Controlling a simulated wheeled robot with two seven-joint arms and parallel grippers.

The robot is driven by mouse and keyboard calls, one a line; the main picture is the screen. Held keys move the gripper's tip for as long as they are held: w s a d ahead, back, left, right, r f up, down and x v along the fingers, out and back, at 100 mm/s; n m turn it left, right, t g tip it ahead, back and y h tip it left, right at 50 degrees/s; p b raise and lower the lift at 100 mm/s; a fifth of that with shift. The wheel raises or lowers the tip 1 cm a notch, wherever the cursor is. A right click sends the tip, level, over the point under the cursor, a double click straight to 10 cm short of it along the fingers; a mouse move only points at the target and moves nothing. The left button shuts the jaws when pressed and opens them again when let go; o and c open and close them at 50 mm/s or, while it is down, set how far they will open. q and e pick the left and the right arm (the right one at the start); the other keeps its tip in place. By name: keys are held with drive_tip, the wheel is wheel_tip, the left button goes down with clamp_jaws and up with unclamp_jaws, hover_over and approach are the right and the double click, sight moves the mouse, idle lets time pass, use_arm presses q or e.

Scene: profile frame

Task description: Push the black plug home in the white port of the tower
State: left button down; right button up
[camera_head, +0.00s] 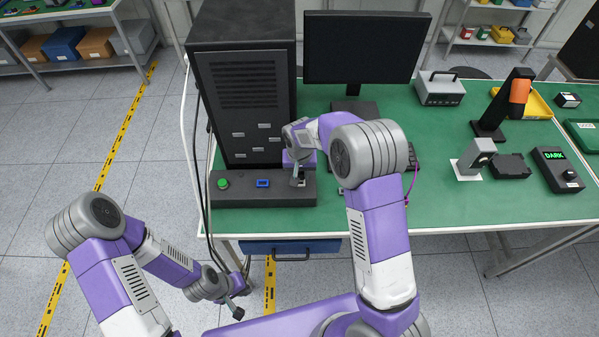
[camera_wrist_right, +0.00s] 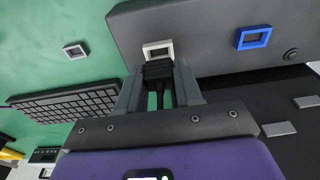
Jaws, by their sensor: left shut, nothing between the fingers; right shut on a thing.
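The black tower (camera_head: 240,90) stands at the back left of the green table, with a low dark front block (camera_head: 240,195) at its foot. In the right wrist view, the white port (camera_wrist_right: 158,46) is a small white frame on the block's face. My right gripper (camera_wrist_right: 160,78) is shut on the black plug (camera_wrist_right: 157,71), whose cable runs back between the fingers. The plug's front lies right at the port's lower rim; I cannot tell how far it is in. In the head view, my right gripper (camera_head: 298,181) is over the block's right end. My left gripper (camera_head: 237,312) is shut and empty, low before the table.
A blue port (camera_wrist_right: 254,37) sits beside the white one on the block. A green button (camera_head: 223,183) is at its left end. A keyboard (camera_wrist_right: 70,104) and a small white frame (camera_wrist_right: 75,50) lie on the table nearby. A monitor (camera_head: 365,48) stands behind.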

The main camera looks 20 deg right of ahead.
sight(300, 174)
drive_tip(key=shift+f+b, duration=0.85)
drive_tip(key=shift+f, duration=0.3)
idle(0.4)
drive_tip(key=o, duration=1.1)
drive_tip(key=shift+s+a+r, duration=0.1)
drive_tip(key=shift+s+r, duration=0.05)
drive_tip(key=shift+r, duration=1.1)
drive_tip(key=shift+s+d+r, duration=0.1)
drive_tip(key=shift+s+r, duration=0.05)
drive_tip(key=shift+r, duration=1.15)
drive_tip(key=shift+s+a+r, duration=0.1)
drive_tip(key=shift+s+r, duration=0.05)
drive_tip(key=shift+r, duration=1.1)
